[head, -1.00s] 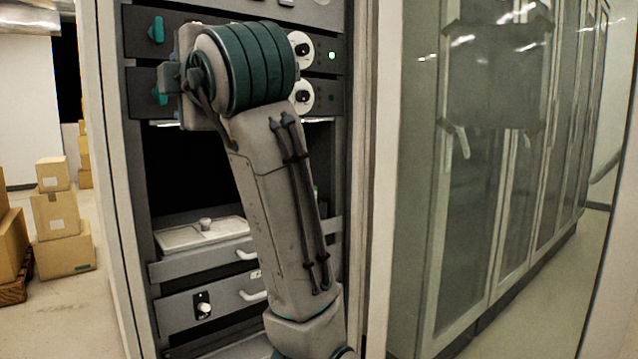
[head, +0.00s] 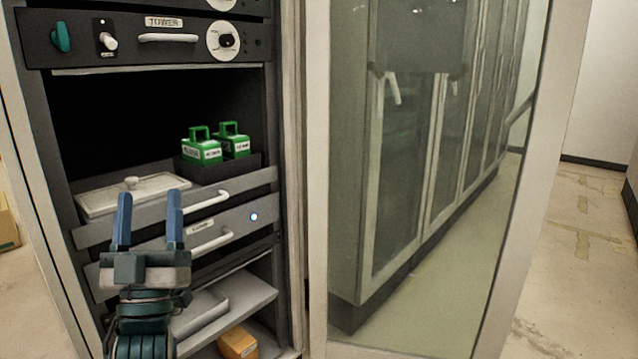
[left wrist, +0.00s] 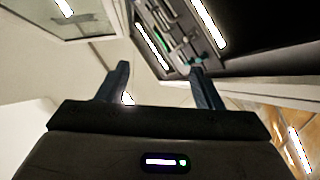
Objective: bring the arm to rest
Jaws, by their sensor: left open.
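My left gripper (head: 148,222) is in front of the rack's lower drawers in the head view, fingers pointing up. Its two blue fingers are apart and nothing is between them. In the left wrist view the open fingers (left wrist: 157,84) also show, with the rack (left wrist: 185,45) beyond them. My right gripper is in neither view.
The open rack has a panel marked TOWER (head: 165,22) on top. Two green handled boxes (head: 202,150) (head: 236,142) sit in a dark tray, beside a lidded pale tray (head: 135,194). Drawer handles (head: 207,201) stick out nearby. A glass door (head: 420,200) stands at right. An orange box (head: 238,343) lies low.

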